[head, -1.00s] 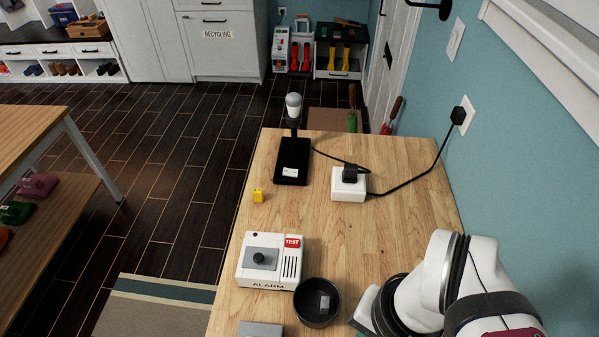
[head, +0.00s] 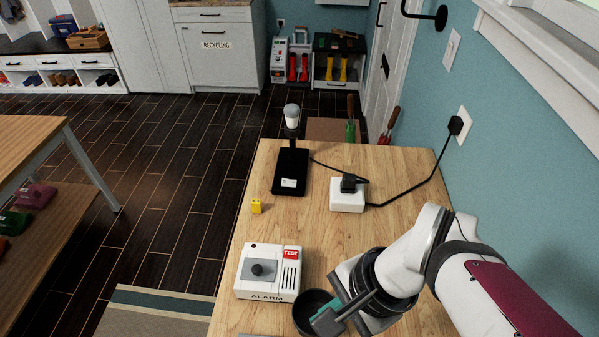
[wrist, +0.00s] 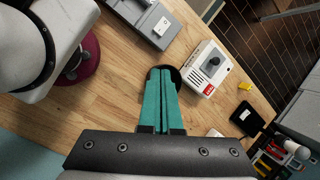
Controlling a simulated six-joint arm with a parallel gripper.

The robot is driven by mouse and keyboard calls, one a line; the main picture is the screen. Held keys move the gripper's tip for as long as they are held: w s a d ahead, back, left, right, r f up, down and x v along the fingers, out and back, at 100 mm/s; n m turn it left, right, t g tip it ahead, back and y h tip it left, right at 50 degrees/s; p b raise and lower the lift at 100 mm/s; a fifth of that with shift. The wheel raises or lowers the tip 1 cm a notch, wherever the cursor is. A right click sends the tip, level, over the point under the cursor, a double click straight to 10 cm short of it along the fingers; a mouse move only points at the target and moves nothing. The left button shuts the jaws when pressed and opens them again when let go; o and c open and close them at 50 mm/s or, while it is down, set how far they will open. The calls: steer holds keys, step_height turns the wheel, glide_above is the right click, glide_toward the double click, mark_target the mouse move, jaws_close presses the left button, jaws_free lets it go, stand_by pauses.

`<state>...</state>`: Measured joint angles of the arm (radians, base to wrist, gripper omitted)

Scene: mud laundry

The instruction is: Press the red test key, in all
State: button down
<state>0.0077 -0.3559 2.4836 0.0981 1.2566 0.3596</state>
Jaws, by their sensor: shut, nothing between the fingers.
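The red TEST key (head: 292,253) is at the far right corner of the white alarm box (head: 258,285), which also carries a grey panel with a black knob (head: 262,269). In the wrist view the red key (wrist: 209,89) shows on the near side of the alarm box (wrist: 197,74), right of the fingers. My gripper (head: 325,319) is shut and empty, with teal fingers. It is over the black bowl (head: 305,308), apart from the key, to its lower right. In the wrist view my gripper (wrist: 160,78) hides most of the bowl.
A white power block (head: 347,202) with a plug and cable, a black lamp base (head: 290,172) and a small yellow block (head: 256,206) stand farther back on the wooden table (head: 400,200). A grey device (wrist: 152,18) is left of the alarm box in the wrist view.

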steer(key=w+a+f+m+t+y, duration=0.1)
steer(key=w+a+m+y, duration=0.15)
steer(key=w+m, duration=0.35)
steer(key=w+a+f+m+t+y, duration=0.1)
steer(key=w+a+m, duration=0.2)
steer(key=w+m, duration=0.25)
steer(key=m+t, duration=0.2)
steer(key=m, duration=0.8)
glide_above(295, 257)
step_height(295, 257, down, 3)
steer(key=shift+w+r+y, duration=0.1)
steer(key=shift+y, duration=0.15)
steer(key=shift+n, duration=0.25)
steer(key=shift+f, duration=4.45)
steer(key=shift+f, duration=0.4)
steer(key=shift+f, duration=0.45)
steer(key=shift+r, duration=0.85)
